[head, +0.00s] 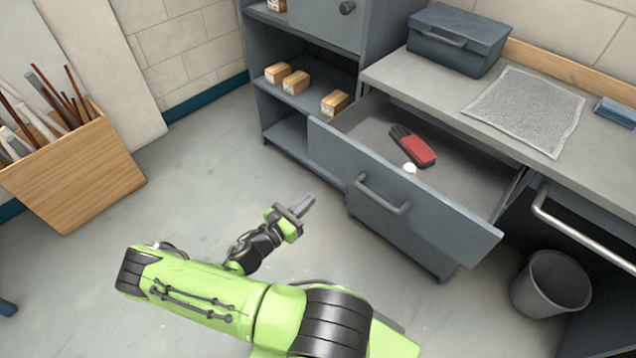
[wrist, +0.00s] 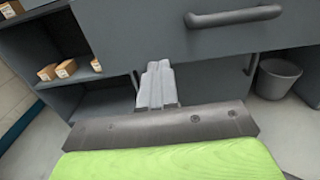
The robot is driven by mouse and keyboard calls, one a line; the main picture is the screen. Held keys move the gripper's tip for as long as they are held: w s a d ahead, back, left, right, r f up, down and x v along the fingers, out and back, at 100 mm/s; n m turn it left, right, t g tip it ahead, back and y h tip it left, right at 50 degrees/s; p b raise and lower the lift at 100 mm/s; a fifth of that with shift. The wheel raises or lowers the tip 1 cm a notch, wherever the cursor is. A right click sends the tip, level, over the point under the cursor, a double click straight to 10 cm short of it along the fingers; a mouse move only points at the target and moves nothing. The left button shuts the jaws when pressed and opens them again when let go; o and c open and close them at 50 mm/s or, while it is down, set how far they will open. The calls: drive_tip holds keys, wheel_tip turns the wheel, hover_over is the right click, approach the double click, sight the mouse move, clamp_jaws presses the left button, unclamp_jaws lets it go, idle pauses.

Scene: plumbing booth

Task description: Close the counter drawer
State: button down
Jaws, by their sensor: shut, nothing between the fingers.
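The counter drawer (head: 455,228) is pulled well out from under the grey counter. It has a dark grey front with a bar handle (head: 383,196), which also shows at the top of the wrist view (wrist: 235,16).
Shelves with several small boxes (head: 296,82) stand left of the drawer. A grey toolbox (head: 455,40) and a mesh mat (head: 525,108) are on the counter (head: 415,80). A bin (head: 550,285) stands at the right. A wooden crate (head: 80,180) is at the left; the floor between is clear.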

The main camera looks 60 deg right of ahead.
sight(348, 167)
drive_tip(key=d, duration=0.4)
drive_tip(key=s+d+b, duration=0.1)
drive_tip(key=d, duration=0.4)
drive_tip(key=s+d+b, duration=0.1)
drive_tip(key=d, duration=0.4)
drive_tip(key=shift+s, duration=0.2)
